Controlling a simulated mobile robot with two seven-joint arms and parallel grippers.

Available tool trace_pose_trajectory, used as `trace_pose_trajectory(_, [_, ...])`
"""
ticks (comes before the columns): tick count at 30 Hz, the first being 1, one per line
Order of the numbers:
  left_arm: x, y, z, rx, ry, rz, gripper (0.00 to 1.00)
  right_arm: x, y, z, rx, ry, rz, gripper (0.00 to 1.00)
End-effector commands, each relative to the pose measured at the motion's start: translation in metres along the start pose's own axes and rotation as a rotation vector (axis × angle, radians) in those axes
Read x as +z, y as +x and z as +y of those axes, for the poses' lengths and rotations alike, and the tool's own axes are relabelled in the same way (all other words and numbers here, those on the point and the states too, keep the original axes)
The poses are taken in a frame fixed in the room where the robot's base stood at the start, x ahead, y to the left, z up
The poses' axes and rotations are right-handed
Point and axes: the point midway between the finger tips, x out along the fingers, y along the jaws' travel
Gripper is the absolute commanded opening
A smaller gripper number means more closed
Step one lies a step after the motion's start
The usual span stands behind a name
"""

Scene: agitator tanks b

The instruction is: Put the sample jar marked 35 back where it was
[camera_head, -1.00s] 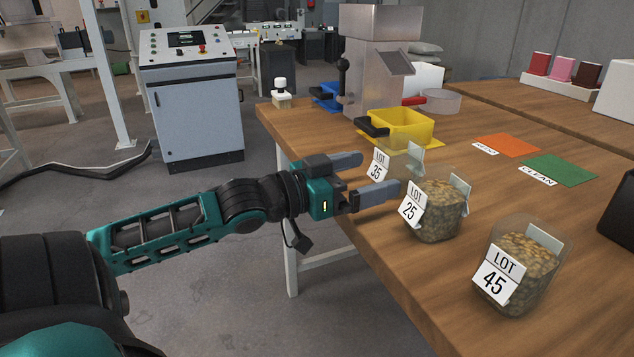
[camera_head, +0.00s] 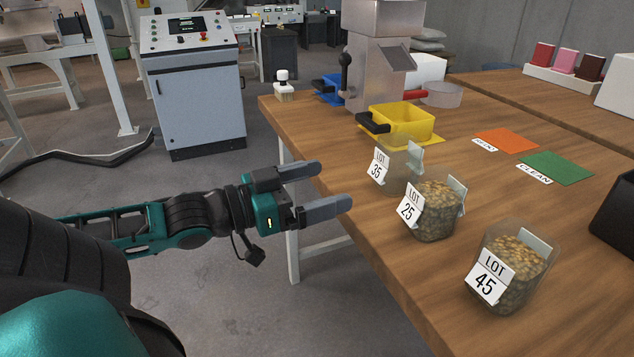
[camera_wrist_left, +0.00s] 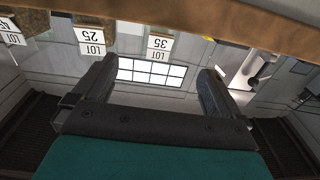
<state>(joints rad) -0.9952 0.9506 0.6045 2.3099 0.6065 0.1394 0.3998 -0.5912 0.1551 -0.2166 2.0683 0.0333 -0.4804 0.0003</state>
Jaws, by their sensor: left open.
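The sample jar marked LOT 35 (camera_head: 397,168) stands upright on the table, behind the jar marked LOT 25. It looks clear and mostly empty. Its label also shows in the left wrist view (camera_wrist_left: 160,45), upside down. My left gripper (camera_head: 332,188) is open and empty, off the table's left edge, to the left of jar 35 and apart from it. The jar marked LOT 25 (camera_head: 437,212) and the jar marked LOT 45 (camera_head: 515,270) hold brownish contents and stand nearer the front. My right gripper is not in view.
The wooden table (camera_head: 390,260) bears a yellow tray (camera_head: 408,122), a grey machine (camera_head: 375,75), an orange mat (camera_head: 506,141) and a green mat (camera_head: 558,168). A black bin edge shows at the right.

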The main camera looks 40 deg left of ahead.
Motion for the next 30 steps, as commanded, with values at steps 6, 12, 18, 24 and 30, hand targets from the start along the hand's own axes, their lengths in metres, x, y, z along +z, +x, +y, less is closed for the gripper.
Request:
trace_pose_trajectory(6, [0.0, -0.003, 0.0, 0.0, 0.0, -0.001, 0.99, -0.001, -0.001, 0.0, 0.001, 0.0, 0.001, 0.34])
trace_pose_trajectory(12, [0.042, -0.014, -0.01, -0.09, 0.0, -0.077, 0.99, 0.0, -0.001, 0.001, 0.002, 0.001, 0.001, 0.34])
trace_pose_trajectory(18, [0.166, -0.032, 0.02, -0.231, -0.032, -0.32, 0.99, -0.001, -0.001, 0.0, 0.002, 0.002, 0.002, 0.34])
trace_pose_trajectory(24, [0.251, -0.008, 0.12, -0.186, -0.065, -0.521, 0.99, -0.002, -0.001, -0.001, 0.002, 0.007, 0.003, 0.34])
trace_pose_trajectory(30, [0.271, 0.016, 0.187, -0.107, -0.064, -0.595, 0.99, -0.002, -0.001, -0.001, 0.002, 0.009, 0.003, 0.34])
